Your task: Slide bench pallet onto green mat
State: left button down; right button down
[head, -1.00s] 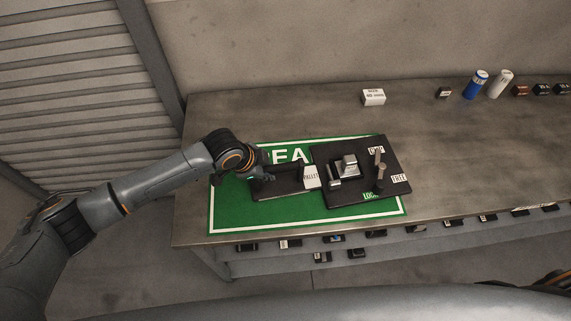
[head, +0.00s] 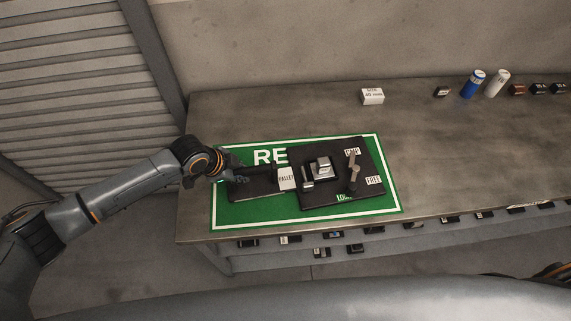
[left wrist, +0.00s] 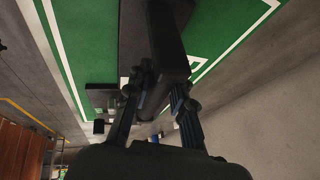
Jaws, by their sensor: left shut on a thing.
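The dark bench pallet (head: 334,196) lies flat on the green mat (head: 234,212) on the bench. It carries a silver and black compressor part (head: 321,168), a lever (head: 354,172) and tags reading GRIP and FREE. A white PALLET tag (head: 287,178) marks its left part. My left gripper (head: 232,178) is at the pallet's left end, shut on its dark handle; the fingers partly hide the grip. In the left wrist view the gripper (left wrist: 160,100) closes around the dark bar (left wrist: 172,50) above the mat (left wrist: 90,40). My right gripper is not in view.
A white box (head: 372,96) stands behind the mat. A blue can (head: 473,83), a white can (head: 497,83) and several small dark boxes stand at the back right. The bench (head: 450,150) right of the mat is clear. Several small items line the front below the bench top.

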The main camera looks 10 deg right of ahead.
pick_arm(q)
jog(key=shift+s+a+f, duration=0.1)
jog(key=shift+a+f, duration=0.15)
jog(key=c, duration=1.1)
grip_release()
jog(key=shift+d+r, duration=0.1)
jog(key=shift+r, duration=0.05)
